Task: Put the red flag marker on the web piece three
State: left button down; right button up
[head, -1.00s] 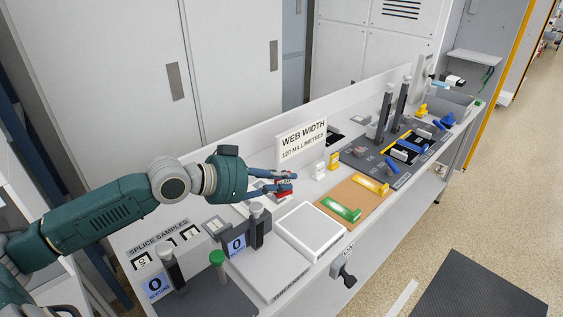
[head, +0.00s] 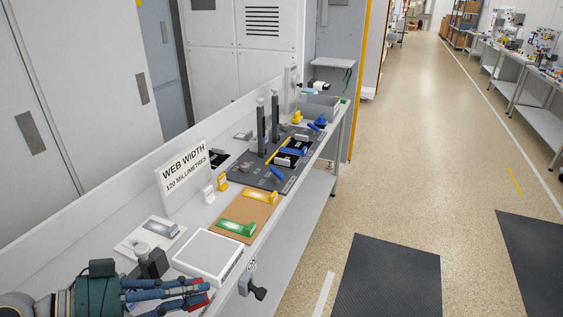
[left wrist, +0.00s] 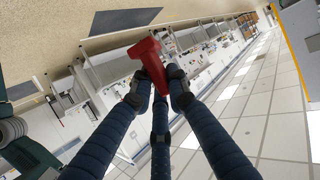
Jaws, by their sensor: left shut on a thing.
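The red flag marker (head: 199,299) is between the fingers of my left gripper (head: 190,292), at the bottom left of the head view. In the left wrist view the red marker (left wrist: 150,58) sticks out beyond the closed fingertips (left wrist: 158,84), its wide end outward. It is held up in front of the bench's near end, apart from the grey work board (head: 243,173). Dark web material (head: 288,160) with white and blue parts on it lies on that board. I cannot tell which piece is number three. My right gripper is not in view.
A WEB WIDTH sign (head: 185,175) stands along the bench's back. A white box (head: 208,255), a brown mat (head: 262,211) with green (head: 237,228) and yellow (head: 260,197) tools, and two dark posts (head: 275,120) occupy the bench. The floor (head: 400,180) to the right is open.

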aim_at(287, 156)
jog(key=i+l, duration=0.85)
jog(key=i, duration=0.8)
